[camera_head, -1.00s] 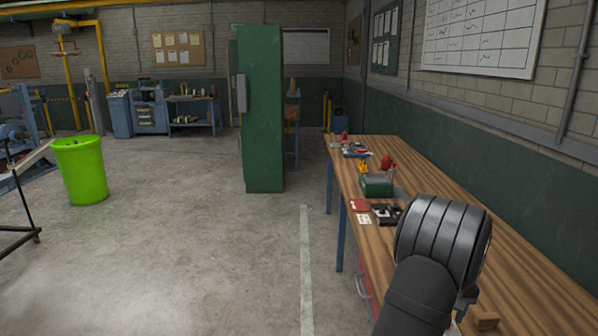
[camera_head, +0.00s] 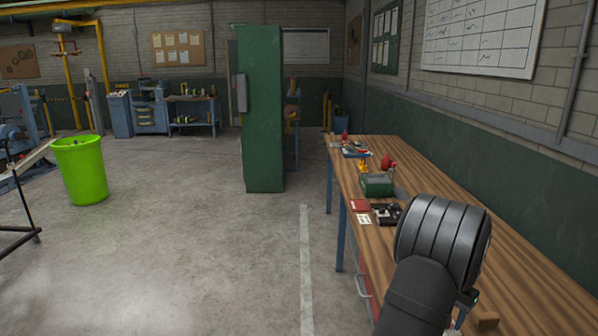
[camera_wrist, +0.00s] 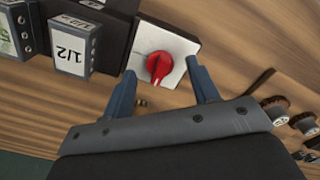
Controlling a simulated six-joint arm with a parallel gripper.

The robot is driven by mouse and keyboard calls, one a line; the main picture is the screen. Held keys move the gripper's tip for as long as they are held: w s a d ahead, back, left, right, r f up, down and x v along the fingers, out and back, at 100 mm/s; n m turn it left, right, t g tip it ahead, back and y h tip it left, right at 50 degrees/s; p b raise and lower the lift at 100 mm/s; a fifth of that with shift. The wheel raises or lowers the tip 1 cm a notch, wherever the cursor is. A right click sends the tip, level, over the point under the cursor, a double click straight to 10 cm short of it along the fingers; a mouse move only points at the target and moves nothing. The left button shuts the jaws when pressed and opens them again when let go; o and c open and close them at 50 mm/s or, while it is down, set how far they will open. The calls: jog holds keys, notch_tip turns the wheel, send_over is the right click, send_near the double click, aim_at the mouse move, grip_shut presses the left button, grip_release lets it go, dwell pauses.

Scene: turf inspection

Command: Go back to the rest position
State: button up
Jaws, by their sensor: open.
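In the wrist view my gripper (camera_wrist: 162,90) is open, with its two blue-grey fingers apart and nothing held between them. Past the fingertips a red rotary knob (camera_wrist: 159,65) sits on a white plate (camera_wrist: 182,42) on the wooden surface. I cannot tell whether the fingers touch the plate.
Beside the knob are a block marked 1/2 (camera_wrist: 72,45) and round dark knobs (camera_wrist: 285,113). On the bench are a green box (camera_head: 377,187), a red item (camera_head: 360,206) and a small wooden block (camera_head: 486,318). A green bin (camera_head: 82,172) and green cabinet (camera_head: 262,115) stand on open floor.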

jog(key=m, duration=0.6)
dwell(0.4)
